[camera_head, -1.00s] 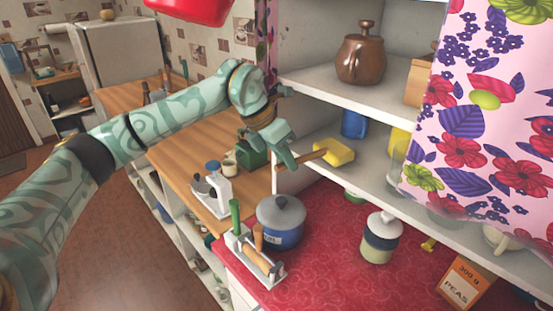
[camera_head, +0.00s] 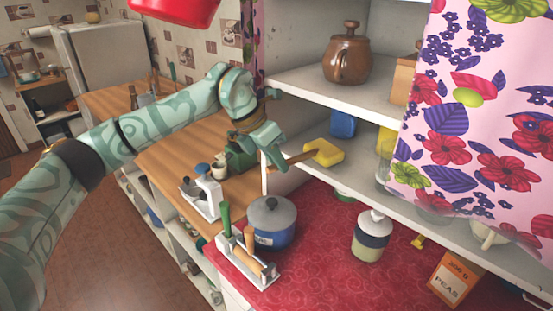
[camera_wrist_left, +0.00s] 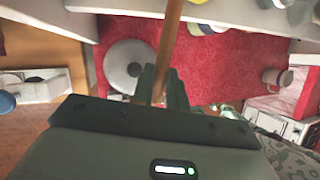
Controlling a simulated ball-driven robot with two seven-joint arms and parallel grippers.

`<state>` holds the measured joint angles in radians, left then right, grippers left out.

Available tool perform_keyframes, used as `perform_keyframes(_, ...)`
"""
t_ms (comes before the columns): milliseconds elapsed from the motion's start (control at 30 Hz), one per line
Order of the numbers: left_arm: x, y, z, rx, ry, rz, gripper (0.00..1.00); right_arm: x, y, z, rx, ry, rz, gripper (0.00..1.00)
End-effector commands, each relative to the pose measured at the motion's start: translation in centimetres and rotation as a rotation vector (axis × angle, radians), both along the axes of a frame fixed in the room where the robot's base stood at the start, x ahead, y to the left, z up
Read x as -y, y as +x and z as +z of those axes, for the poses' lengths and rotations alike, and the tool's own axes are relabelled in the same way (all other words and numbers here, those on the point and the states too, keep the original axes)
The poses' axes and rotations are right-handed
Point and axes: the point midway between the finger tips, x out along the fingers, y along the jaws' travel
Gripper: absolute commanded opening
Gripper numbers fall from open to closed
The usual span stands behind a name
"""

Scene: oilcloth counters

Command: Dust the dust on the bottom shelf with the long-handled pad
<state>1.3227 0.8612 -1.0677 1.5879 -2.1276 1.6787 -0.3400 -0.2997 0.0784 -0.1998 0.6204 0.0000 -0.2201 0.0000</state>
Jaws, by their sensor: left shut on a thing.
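The long-handled pad (camera_head: 324,152) is a yellow block on a wooden handle (camera_head: 300,158). In the head view it is at the left part of the bottom shelf (camera_head: 355,172), on or just above it; I cannot tell which. My left gripper (camera_head: 280,160) is shut on the handle, just outside the shelf's left end. In the left wrist view the handle (camera_wrist_left: 168,50) runs up from between the fingers (camera_wrist_left: 160,88); the pad itself is out of that view. I cannot make out the dust. My right gripper is not in view.
A blue container (camera_head: 343,124) stands behind the pad. A flowered curtain (camera_head: 470,130) hides the right part of the shelves. Below, a lidded pot (camera_head: 273,222), a jar (camera_head: 372,236) and a peas box (camera_head: 456,278) stand on the red counter (camera_head: 320,255). A brown pot (camera_head: 346,55) stands on the upper shelf.

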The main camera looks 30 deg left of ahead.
Motion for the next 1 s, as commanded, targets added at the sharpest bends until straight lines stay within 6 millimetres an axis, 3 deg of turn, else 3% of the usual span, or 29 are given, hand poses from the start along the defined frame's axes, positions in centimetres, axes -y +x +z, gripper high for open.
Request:
perform_keyframes(367, 0.2, -0.1, -0.3, 0.0, 0.0, -0.001, 0.0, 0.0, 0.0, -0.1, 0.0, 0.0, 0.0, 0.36)
perform_keyframes(1000, 3.2, -1.1, -0.3, 0.0, 0.0, -0.002, 0.0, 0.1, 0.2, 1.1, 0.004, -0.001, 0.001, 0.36)
